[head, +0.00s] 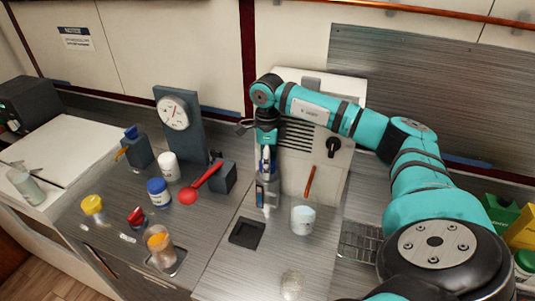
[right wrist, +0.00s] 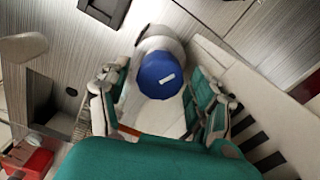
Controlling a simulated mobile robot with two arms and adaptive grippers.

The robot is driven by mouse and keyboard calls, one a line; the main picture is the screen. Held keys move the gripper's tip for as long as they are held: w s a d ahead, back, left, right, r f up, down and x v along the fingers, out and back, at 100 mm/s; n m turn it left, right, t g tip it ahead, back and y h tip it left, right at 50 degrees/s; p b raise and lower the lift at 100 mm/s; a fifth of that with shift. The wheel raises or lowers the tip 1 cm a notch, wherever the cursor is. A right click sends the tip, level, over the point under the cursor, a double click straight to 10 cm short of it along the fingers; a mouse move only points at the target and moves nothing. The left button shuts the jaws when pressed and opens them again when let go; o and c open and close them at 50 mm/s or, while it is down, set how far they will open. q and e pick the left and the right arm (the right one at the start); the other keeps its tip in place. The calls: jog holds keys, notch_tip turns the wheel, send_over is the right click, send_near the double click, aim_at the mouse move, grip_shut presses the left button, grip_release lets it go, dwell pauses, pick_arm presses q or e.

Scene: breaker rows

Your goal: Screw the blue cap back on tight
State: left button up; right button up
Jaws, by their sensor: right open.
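In the right wrist view the blue cap (right wrist: 160,75) is round with a small white mark, seen from above. It sits over a pale, whitish bottle (right wrist: 160,115) between my fingers; I cannot tell how tightly it is seated. My right gripper (right wrist: 158,100) is open, one finger on each side of the bottle, with gaps visible beside the cap. In the head view my right gripper (head: 267,195) points down beside the pale panel and largely hides the bottle and cap. My left gripper is not in view.
A white cup (head: 303,220) stands just right of the gripper, and a dark square recess (head: 246,232) lies to its front left. The pale panel (head: 322,165) rises behind.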

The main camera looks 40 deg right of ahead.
jog(key=n, duration=0.5)
jog(key=shift+b, duration=0.3)
jog(key=n, duration=0.5)
jog(key=shift+n, duration=0.4)
jog(key=c, duration=1)
jog(key=m, duration=0.2)
jog(key=shift+m, duration=0.4)
jog(key=o, duration=1.2)
jog(key=shift+c, duration=0.2)
jog(key=shift+r, duration=0.1)
notch_tip(320, 180, up, 12)
